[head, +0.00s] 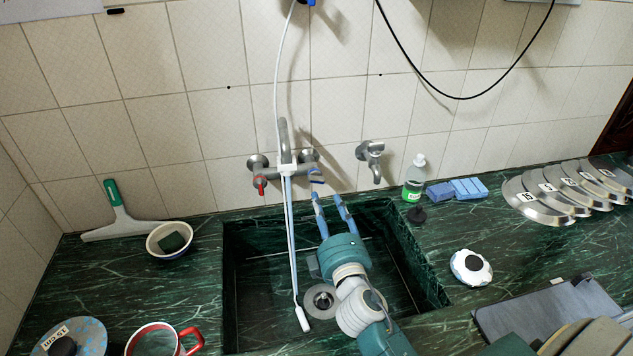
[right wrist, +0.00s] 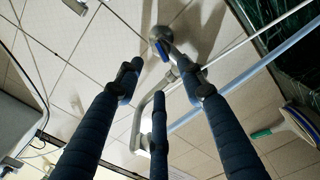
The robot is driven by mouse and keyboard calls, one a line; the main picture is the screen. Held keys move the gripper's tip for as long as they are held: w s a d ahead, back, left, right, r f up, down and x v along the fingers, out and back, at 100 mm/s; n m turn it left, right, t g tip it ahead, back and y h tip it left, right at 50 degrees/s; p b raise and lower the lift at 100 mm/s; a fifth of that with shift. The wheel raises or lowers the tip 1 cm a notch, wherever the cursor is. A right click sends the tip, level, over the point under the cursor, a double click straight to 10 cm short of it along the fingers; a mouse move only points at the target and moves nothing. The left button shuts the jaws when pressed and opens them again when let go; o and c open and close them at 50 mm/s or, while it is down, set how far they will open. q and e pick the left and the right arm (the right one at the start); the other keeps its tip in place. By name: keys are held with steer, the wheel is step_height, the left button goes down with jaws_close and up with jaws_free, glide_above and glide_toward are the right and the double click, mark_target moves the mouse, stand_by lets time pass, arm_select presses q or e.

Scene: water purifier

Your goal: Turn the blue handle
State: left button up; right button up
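The blue handle (head: 317,175) is on the right side of the wall-mounted mixer tap (head: 284,170). In the right wrist view it shows as a small blue lever (right wrist: 163,49) in front of a round metal wall fitting, between and beyond the fingertips. My right gripper (head: 328,196) reaches up from over the sink, just below and in front of the handle. Its fingers are spread apart with nothing between them, and I cannot tell whether any finger touches the handle. My left gripper is in neither view.
A red handle (head: 261,186) is on the tap's left side. A white hose (head: 291,240) hangs from the tap into the green sink (head: 236,300), close left of my right gripper. A second tap (head: 371,158) is on the wall to the right, beside a soap bottle (head: 414,180).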

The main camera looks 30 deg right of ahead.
mark_target(317, 181)
steer(key=p+x, duration=0.1)
steer(key=x, duration=0.7)
steer(key=shift+w+d, duration=0.2)
steer(key=shift+w, duration=0.4)
steer(key=shift+c, duration=0.5)
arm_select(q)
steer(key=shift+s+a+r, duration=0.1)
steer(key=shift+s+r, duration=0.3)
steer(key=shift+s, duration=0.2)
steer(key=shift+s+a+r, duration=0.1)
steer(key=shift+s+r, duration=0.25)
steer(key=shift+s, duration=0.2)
arm_select(e)
jaws_close()
